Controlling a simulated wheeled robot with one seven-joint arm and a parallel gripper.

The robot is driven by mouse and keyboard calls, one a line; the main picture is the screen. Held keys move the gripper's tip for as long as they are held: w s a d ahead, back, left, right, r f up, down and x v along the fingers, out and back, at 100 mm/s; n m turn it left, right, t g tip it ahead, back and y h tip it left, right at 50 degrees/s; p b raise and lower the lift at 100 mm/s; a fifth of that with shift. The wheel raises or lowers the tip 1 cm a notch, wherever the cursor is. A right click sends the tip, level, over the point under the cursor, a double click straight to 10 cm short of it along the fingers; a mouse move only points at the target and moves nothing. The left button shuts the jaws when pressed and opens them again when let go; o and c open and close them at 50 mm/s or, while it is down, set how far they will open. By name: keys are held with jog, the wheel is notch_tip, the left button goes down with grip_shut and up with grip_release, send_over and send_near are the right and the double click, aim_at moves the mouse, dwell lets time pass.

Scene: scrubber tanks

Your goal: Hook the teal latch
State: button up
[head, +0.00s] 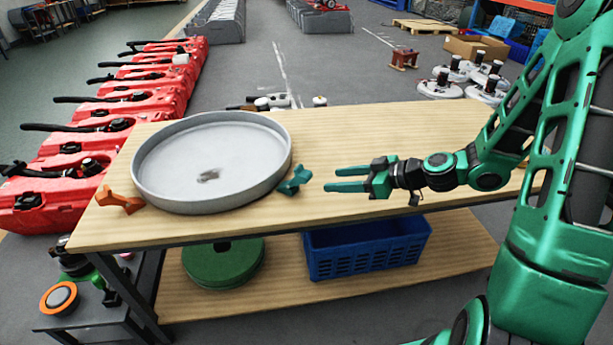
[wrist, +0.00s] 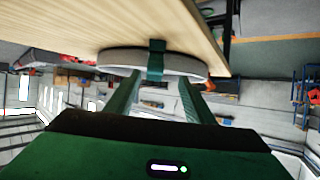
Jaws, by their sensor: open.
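The teal latch (head: 295,179) stands on the tabletop against the right side of a round grey tray (head: 205,202). It also shows in the wrist view (wrist: 156,60), upright in the picture in front of the tray rim (wrist: 110,58), in line with the gap between my fingers. An orange latch (head: 120,200) sits at the tray's left side. My gripper (head: 328,180) is open and level, to the right of the teal latch, with its fingers pointing left at it. In the wrist view my fingers (wrist: 154,98) look empty, and the latch seems apart from them. Whether the latch is hooked cannot be told.
The wooden table (head: 370,125) is clear behind and in front of my gripper. Its lower shelf holds a blue crate (head: 365,252) and a green disc (head: 222,264). Red tanks (head: 135,110) stand to the left. White round parts (head: 440,90) lie on the floor behind right.

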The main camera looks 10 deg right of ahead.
aim_at(310, 174)
jog(key=shift+t, duration=0.4)
jog(key=x, duration=0.7)
jog(key=r+x, duration=0.1)
jog(key=x, duration=0.3)
jog(key=shift+w+a, duration=0.1)
jog(key=shift+w, duration=0.4)
jog(key=shift+c, duration=0.2)
grip_shut()
